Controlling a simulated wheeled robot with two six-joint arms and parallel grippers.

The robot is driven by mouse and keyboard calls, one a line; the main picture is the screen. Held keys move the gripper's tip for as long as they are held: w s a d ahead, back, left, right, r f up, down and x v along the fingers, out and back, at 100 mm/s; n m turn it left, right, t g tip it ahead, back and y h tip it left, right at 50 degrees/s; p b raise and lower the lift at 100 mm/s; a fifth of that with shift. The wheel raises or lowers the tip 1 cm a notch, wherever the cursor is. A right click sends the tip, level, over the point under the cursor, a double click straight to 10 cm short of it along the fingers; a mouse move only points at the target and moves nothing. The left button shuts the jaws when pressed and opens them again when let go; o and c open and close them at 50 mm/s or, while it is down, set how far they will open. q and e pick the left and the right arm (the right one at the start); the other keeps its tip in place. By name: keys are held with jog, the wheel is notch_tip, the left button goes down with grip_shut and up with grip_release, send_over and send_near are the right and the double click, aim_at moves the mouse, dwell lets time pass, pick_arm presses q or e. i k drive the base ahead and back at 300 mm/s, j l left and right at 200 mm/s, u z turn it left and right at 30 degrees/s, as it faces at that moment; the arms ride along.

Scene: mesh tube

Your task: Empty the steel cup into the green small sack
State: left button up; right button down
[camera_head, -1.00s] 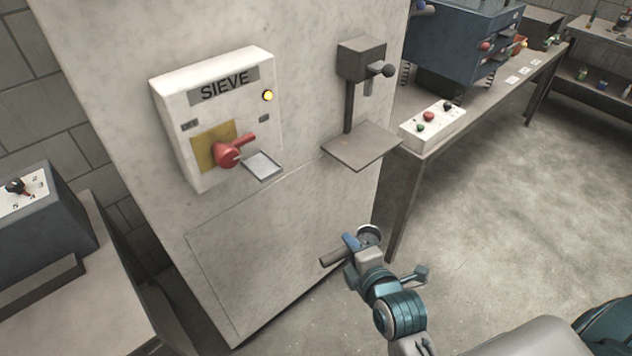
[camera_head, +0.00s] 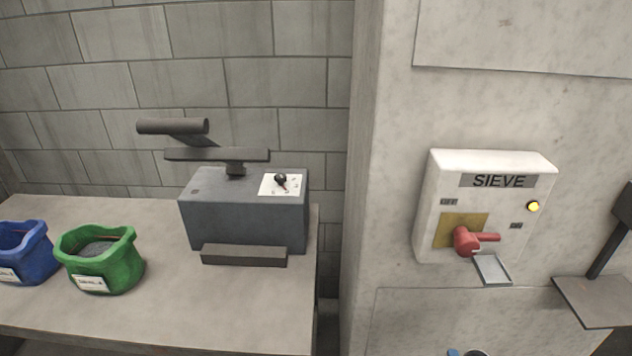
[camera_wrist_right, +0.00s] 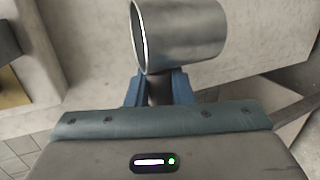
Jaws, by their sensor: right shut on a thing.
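The green small sack (camera_head: 115,263) stands open and upright on the bench at the left, with dark grey material in it and a white label on its front. My right gripper (camera_wrist_right: 159,88) is shut on a dark handle of the steel cup (camera_wrist_right: 182,36) in the right wrist view. The cup lies sideways in that picture, its mouth to the left; its contents are hidden. In the head view only the cup's rim (camera_head: 475,352) and a bit of blue finger show at the bottom edge, well right of the sack. My left gripper is not in view.
A blue sack (camera_head: 24,250) stands just left of the green one. A grey machine (camera_head: 245,215) with a knob and raised bar is on the bench (camera_head: 190,310). A pale column at right carries a SIEVE panel (camera_head: 485,205) with a red lever, and a small shelf (camera_head: 598,300).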

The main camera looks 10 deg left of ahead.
aim_at(99, 259)
jog(key=j+u, duration=0.35)
jog(key=k+j+u, duration=0.1)
jog(key=j+u, duration=0.6)
jog(key=i+j+u, duration=0.15)
jog(key=j, duration=0.35)
jog(key=j+u, duration=0.1)
jog(key=j, duration=0.35)
jog(key=i+j+u, duration=0.15)
jog(key=j, duration=0.35)
jog(key=i+j, duration=0.1)
jog(key=j, duration=0.25)
jog(key=i+j, duration=0.1)
jog(key=j, duration=0.3)
jog(key=i+j, duration=0.1)
jog(key=j, duration=0.25)
